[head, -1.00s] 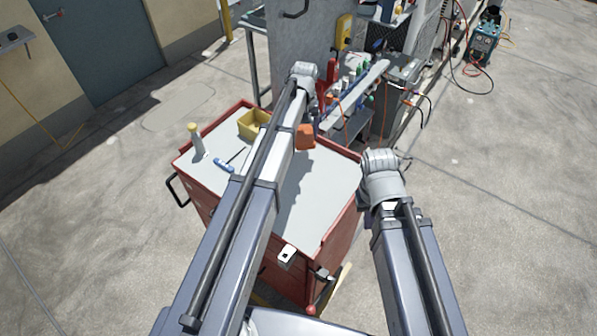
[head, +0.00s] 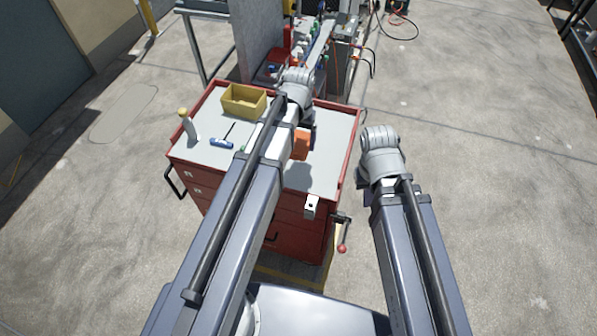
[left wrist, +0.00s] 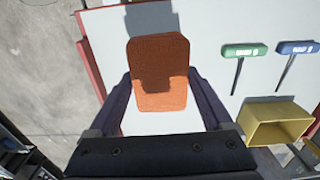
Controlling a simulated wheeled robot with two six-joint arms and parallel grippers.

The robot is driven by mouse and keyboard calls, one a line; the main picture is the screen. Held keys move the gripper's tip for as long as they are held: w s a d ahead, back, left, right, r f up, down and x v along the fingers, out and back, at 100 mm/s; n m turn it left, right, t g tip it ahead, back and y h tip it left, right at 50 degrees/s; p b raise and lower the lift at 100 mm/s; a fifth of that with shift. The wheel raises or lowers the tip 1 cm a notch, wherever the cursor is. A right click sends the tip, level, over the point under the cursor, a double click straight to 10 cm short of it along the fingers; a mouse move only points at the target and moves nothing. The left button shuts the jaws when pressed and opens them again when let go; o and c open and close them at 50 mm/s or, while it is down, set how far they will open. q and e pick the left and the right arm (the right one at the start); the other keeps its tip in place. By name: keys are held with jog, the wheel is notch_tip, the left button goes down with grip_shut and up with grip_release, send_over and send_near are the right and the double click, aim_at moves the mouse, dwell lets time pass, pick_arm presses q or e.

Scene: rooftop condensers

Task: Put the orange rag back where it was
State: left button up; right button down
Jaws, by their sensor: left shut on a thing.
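The orange rag (head: 301,145) is a small folded pad, partly behind my left arm in the head view. It shows whole in the left wrist view (left wrist: 160,85), between the two dark fingers of my left gripper (left wrist: 160,75). My left gripper is shut on it and holds it above the grey top of the red cart (head: 340,130). Its shadow falls on that top. My right gripper (head: 362,185) is to the right of the cart; its fingers are mostly hidden behind its wrist.
On the cart stand a yellow bin (head: 243,101), a pale bottle (head: 188,128) and a blue-handled hex key (head: 222,142). A green-handled hex key (left wrist: 245,50) shows in the wrist view. A grey panel and tool rail stand behind. The cart top's right part looks clear.

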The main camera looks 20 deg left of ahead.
aim_at(299, 167)
pick_arm(q)
jog(key=shift+f+b, duration=5.05)
jog(key=shift+f, duration=0.2)
jog(key=o, duration=1)
jog(key=shift+r, duration=0.15)
notch_tip(299, 167, up, 12)
jog(key=p, duration=1.2)
jog(key=shift+r, duration=0.1)
jog(key=s+d+m, duration=0.1)
jog(key=s+d, duration=0.2)
jog(key=s, duration=0.1)
jog(key=s+d+m, duration=0.1)
jog(key=s+d, duration=0.3)
jog(key=s, duration=0.1)
jog(key=s+d+m+y, duration=0.1)
jog(key=s+d, duration=0.2)
jog(key=s, duration=0.2)
jog(key=shift+s+d, duration=0.2)
jog(key=shift+d, duration=0.05)
